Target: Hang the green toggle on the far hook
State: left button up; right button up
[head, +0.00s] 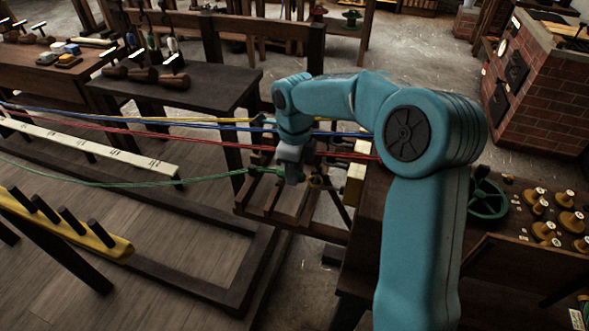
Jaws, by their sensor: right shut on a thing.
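A green rope (160,184) comes in from the left, sags, and rises to my right gripper (291,176). My right gripper is shut at the rope's end. The green toggle is mostly hidden by the jaws. Red (210,142), blue (225,126) and yellow (190,120) ropes run above the green one and pass behind my right arm. A pale yellow board (354,184) stands just right of my gripper, near where the ropes end. The hooks, including the far one, are hidden or too small to make out. My left gripper is not in view.
A dark table (200,75) stands behind the ropes. A yellow rail with dark pegs (95,240) is at the lower left. A bench with several spools (540,205) and a green wheel (487,199) is at the right. A brick stove (535,85) stands behind it.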

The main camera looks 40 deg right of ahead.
jog(key=shift+f, duration=0.1)
dwell(0.3)
jog(key=o, duration=1)
jog(key=shift+c, duration=0.2)
notch_tip(320, 180, up, 8)
jog(key=p, duration=0.6)
